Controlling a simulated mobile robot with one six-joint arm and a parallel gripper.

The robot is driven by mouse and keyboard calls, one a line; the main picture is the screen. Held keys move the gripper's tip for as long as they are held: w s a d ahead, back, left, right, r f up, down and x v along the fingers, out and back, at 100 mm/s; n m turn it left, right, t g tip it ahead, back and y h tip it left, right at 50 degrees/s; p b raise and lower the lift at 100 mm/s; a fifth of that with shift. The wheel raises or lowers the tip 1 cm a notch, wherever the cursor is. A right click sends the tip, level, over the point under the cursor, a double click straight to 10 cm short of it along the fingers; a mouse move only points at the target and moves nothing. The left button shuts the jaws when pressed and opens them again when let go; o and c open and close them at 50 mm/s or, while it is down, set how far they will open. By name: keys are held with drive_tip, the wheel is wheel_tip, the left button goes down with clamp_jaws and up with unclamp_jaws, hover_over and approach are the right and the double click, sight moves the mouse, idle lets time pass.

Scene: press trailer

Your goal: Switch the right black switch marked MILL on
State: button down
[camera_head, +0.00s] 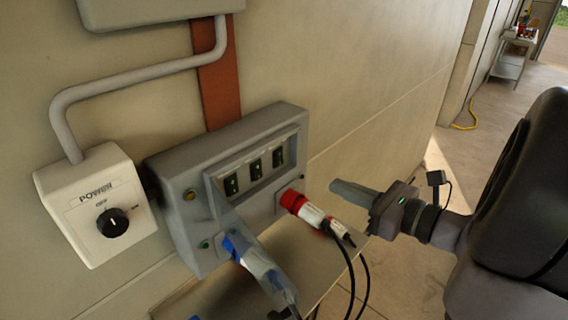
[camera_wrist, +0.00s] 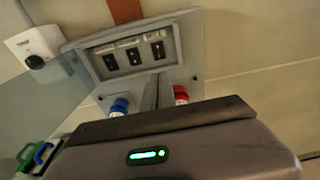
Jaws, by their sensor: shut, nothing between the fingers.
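The grey switch box (camera_head: 186,226) is on the wall and has three black switches in a recessed panel. The right black switch (camera_head: 278,158) is at the panel's right end; it also shows in the wrist view (camera_wrist: 158,50). The middle switch (camera_head: 256,170) and the left switch (camera_head: 231,185) are beside it. The labels above them are too small to read. I cannot tell the switch positions for sure. My gripper (camera_head: 337,187) is shut and empty, to the right of the box and apart from it, its fingers pointing at the box.
A red plug (camera_head: 296,202) and a blue plug (camera_head: 235,246) with cables stick out below the switches. A white POWER box (camera_head: 95,205) with a black knob (camera_head: 112,222) is at the left. A grey conduit (camera_head: 140,75) runs above it. Bare wall lies right of the switch box.

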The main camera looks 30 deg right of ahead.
sight(281, 164)
drive_tip(key=b+x, duration=0.2)
drive_tip(key=x, duration=1.2)
drive_tip(key=shift+a, duration=0.1)
drive_tip(key=shift+w+f, duration=0.1)
drive_tip(key=shift+w, duration=0.05)
